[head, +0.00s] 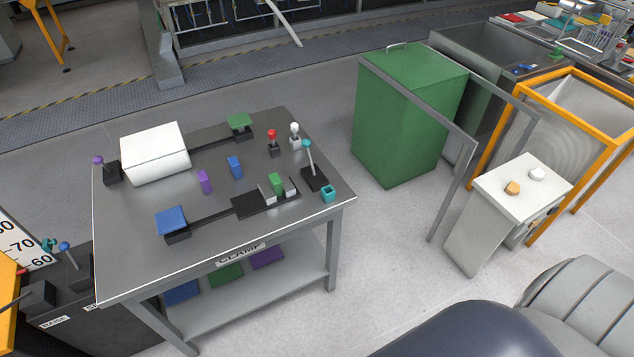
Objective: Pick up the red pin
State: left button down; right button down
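A small red-topped piece (272,135), the only red pin-like thing on the grey work table (130,240), stands upright in a dark block toward the table's back right. It is too small to tell whether it is a loose pin or a lever knob. A white-topped piece (294,129) stands just right of it. Neither of my grippers shows in the head view.
A green cabinet (400,125) and a white stand (490,200) are to the right.

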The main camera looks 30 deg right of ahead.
aim_at(272, 136)
jog(key=i+l+u, duration=0.1)
jog(key=l+u, duration=0.2)
jog(key=u, duration=0.2)
jog(key=l+u, duration=0.3)
jog(key=u, duration=0.2)
jog(key=l+u, duration=0.3)
jog(key=u, duration=0.2)
